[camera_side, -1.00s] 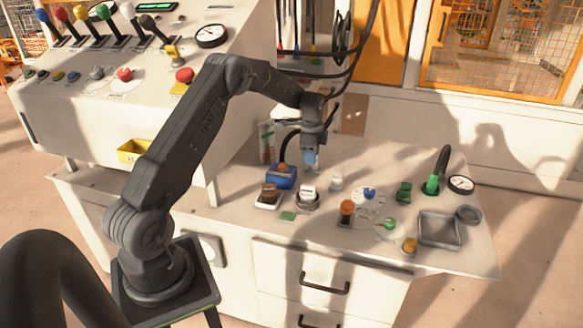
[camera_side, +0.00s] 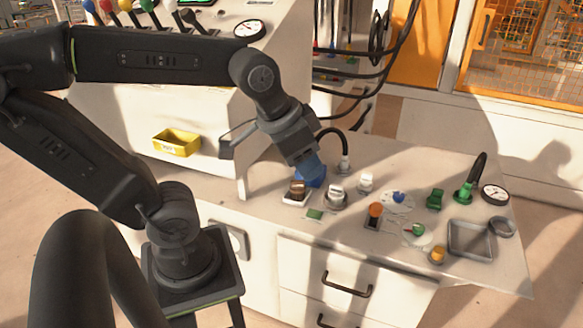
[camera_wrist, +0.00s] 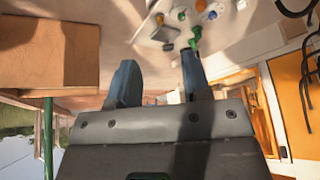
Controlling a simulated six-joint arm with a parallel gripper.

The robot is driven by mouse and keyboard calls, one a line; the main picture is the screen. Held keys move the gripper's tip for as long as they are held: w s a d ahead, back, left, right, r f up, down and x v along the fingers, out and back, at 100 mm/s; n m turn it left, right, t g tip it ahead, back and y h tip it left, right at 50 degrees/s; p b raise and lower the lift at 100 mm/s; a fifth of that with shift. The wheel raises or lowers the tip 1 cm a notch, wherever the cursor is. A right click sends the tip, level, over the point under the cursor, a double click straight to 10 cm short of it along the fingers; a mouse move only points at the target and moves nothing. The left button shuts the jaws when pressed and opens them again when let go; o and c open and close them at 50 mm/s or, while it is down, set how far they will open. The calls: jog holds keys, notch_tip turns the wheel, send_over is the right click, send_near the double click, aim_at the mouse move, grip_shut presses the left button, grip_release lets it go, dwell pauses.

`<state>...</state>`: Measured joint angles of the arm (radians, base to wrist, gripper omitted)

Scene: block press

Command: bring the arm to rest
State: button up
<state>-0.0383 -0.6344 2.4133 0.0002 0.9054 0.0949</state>
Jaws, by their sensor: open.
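My gripper (camera_side: 308,170) hangs at the end of the bent arm in the side view, with blue fingers pointing down and to the right.
A brown-topped switch (camera_side: 297,188), a white-topped button (camera_side: 337,192) and an orange-topped one (camera_side: 375,212) stand on the bench. A grey square tray (camera_side: 471,239) is at the right. The console holds a yellow bin (camera_side: 177,142).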

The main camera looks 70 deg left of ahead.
jog(key=s, duration=0.1)
jog(key=s+d+f, duration=0.1)
jog(key=shift+s+n, duration=0.3)
